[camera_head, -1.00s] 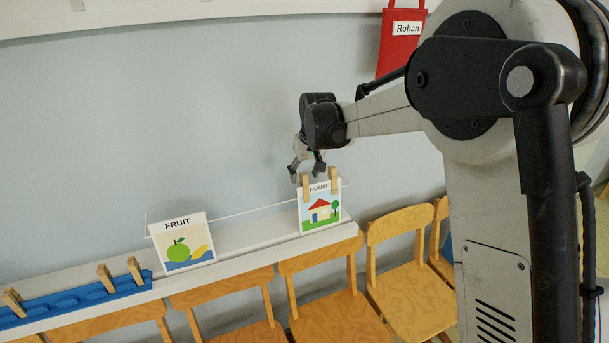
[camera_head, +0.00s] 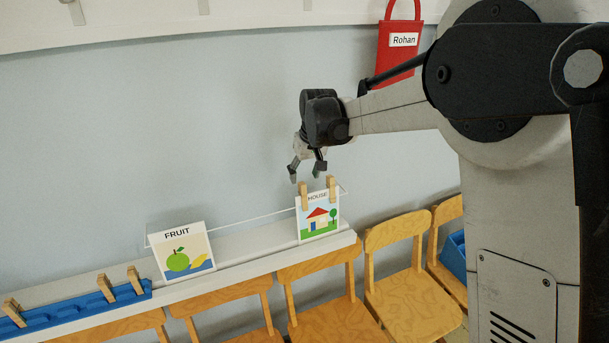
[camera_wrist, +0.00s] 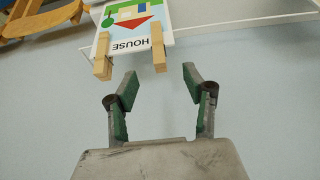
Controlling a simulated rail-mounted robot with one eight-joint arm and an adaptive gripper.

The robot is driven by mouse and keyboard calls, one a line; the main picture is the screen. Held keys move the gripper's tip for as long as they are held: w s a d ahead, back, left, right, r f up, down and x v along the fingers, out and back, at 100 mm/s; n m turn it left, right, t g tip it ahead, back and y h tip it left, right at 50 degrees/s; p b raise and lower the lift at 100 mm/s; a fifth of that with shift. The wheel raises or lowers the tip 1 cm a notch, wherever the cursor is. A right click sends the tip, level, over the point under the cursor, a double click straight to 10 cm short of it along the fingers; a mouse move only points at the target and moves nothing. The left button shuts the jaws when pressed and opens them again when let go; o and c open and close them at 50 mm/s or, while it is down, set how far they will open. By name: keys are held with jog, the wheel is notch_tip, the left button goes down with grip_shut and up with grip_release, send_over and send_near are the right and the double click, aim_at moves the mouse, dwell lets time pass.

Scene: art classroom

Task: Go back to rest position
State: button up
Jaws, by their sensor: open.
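My gripper (camera_head: 307,172) is open and empty, just above the HOUSE card (camera_head: 319,217) in the head view. Two wooden clothespins (camera_head: 304,195) stand on the top edge of that card, by the white line (camera_head: 249,218). In the wrist view my gripper (camera_wrist: 160,83) has its fingers spread apart, with nothing between them. The HOUSE card (camera_wrist: 137,22) shows there upside down at the top, beyond the fingertips and apart from them, with a clothespin (camera_wrist: 103,57) at each side.
The FRUIT card (camera_head: 182,252) stands on the white ledge (camera_head: 234,271) to the left, without clothespins. A blue tray (camera_head: 74,310) holds several clothespins. Wooden chairs (camera_head: 408,276) line the ledge's front. A red bag (camera_head: 397,60) labelled Rohan hangs on the wall behind my arm.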

jog(key=shift+s+r, duration=0.1)
jog(key=shift+r, duration=0.25)
jog(key=p+v, duration=0.1)
jog(key=v, duration=0.1)
jog(key=shift+s+d+r, duration=0.15)
jog(key=shift+s+r, duration=0.1)
jog(key=shift+r, duration=0.1)
dwell(0.4)
